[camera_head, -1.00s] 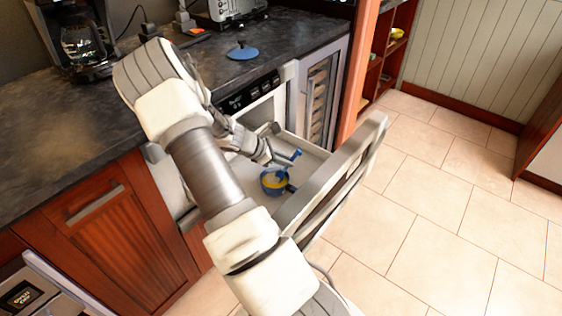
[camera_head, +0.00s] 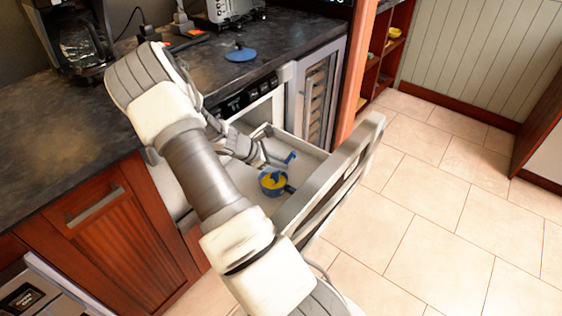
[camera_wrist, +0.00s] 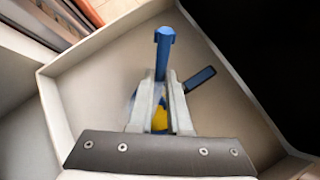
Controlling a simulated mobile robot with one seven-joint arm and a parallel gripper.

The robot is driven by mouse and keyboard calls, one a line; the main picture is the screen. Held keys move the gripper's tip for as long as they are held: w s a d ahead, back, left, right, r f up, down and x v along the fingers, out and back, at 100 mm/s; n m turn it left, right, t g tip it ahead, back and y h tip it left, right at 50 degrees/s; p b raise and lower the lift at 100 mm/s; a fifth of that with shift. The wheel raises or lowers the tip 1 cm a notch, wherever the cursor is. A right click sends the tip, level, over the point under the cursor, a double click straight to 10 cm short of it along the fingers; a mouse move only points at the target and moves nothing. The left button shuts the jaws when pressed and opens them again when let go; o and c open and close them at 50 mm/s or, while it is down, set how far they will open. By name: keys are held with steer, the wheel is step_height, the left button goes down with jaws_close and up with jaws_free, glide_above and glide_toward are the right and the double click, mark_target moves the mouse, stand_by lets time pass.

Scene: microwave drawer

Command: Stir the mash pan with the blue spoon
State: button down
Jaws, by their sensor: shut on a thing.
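The mash pan (camera_head: 273,183) is a small blue pan with yellow mash in it, standing inside the open microwave drawer. Its dark blue handle (camera_wrist: 200,79) points up and right in the wrist view, where my gripper hides most of the pan. My gripper (camera_head: 277,164) is over the pan and shut on the blue spoon (camera_head: 290,157). In the wrist view the spoon (camera_wrist: 163,52) sticks up between the fingers of my gripper (camera_wrist: 160,88). The spoon's lower end is near the yellow mash (camera_wrist: 159,119); its exact contact is hard to tell.
The open drawer (camera_head: 335,175) has raised walls around the pan, and its floor is otherwise clear. A blue lid (camera_head: 241,54) lies on the dark counter (camera_head: 60,135) above. A coffee maker (camera_head: 75,40) and a toaster (camera_head: 230,10) stand at the back.

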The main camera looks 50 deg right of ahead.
step_height(320, 180, up, 9)
steer(key=p, duration=0.7)
stand_by(0.4)
stand_by(0.4)
